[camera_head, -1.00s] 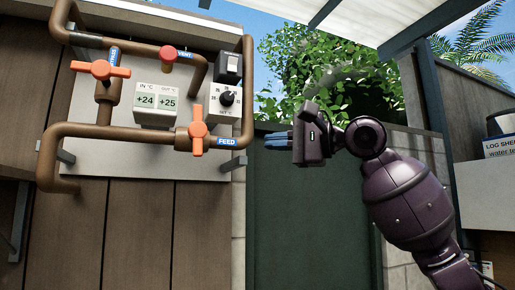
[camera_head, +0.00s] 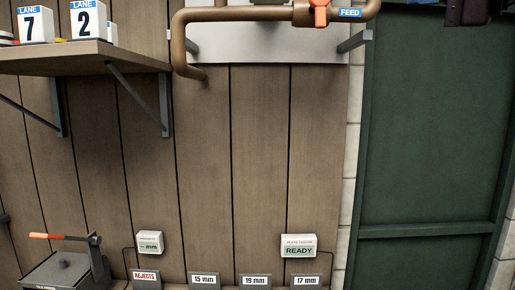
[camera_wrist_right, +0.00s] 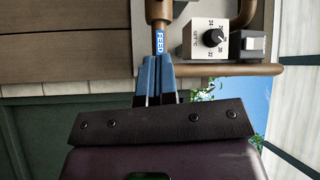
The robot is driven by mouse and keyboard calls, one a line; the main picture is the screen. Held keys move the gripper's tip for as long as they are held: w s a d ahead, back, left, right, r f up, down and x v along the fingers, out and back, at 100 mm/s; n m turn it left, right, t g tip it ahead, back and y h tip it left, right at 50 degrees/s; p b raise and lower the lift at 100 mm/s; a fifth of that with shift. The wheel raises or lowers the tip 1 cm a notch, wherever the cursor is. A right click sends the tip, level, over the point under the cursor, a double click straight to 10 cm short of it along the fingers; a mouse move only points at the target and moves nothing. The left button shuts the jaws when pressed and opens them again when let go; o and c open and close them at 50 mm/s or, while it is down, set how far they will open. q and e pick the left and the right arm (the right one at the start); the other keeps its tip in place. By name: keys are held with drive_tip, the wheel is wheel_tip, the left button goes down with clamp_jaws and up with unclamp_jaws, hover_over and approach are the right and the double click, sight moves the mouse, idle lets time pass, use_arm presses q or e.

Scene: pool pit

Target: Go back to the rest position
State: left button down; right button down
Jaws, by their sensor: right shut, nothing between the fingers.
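My right gripper (camera_wrist_right: 157,64) shows in the right wrist view with its blue fingers together and nothing between them. It points toward the copper pipe with the blue FEED label (camera_wrist_right: 159,43), with the dial box (camera_wrist_right: 213,38) to the right of it. I cannot tell the exact gap between the fingertips and the pipe. In the head view only a dark part of my right arm's end shows at the top right edge; its fingers are out of that view. My left gripper is in neither view.
In the head view, the orange-handled FEED valve (camera_head: 320,12) is at the top. A shelf (camera_head: 80,58) with lane 7 and lane 2 boxes juts out at left. Below are an orange-handled device (camera_head: 65,268), a READY display (camera_head: 299,246) and several labelled holders. A green door panel (camera_head: 430,150) stands at right.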

drive_tip(key=w+f+n+t+h, duration=0.4)
drive_tip(key=w+f+n+t, duration=0.2)
drive_tip(key=w+f+n, duration=0.65)
wheel_tip(320, 180, down, 30)
drive_tip(key=s+f+g+h, duration=0.1)
drive_tip(key=h, duration=0.3)
drive_tip(key=s+f+g+h, duration=0.1)
drive_tip(key=s+f, duration=0.3)
drive_tip(key=f, duration=0.4)
drive_tip(key=s+f+m+g+h, duration=0.1)
drive_tip(key=s+f, duration=0.4)
drive_tip(key=f, duration=0.3)
drive_tip(key=s+f+g+h, duration=0.1)
drive_tip(key=s+f, duration=0.3)
drive_tip(key=f, duration=0.5)
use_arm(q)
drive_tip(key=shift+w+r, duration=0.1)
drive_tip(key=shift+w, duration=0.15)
use_arm(e)
drive_tip(key=s+f+m+g+h, duration=0.1)
drive_tip(key=s+f+m+g, duration=0.2)
drive_tip(key=s+f, duration=1.3)
drive_tip(key=s+g, duration=0.1)
drive_tip(key=s, duration=0.2)
drive_tip(key=shift+s+a+g+h, duration=0.15)
drive_tip(key=shift+s+g+h, duration=0.05)
drive_tip(key=shift+g+h, duration=0.2)
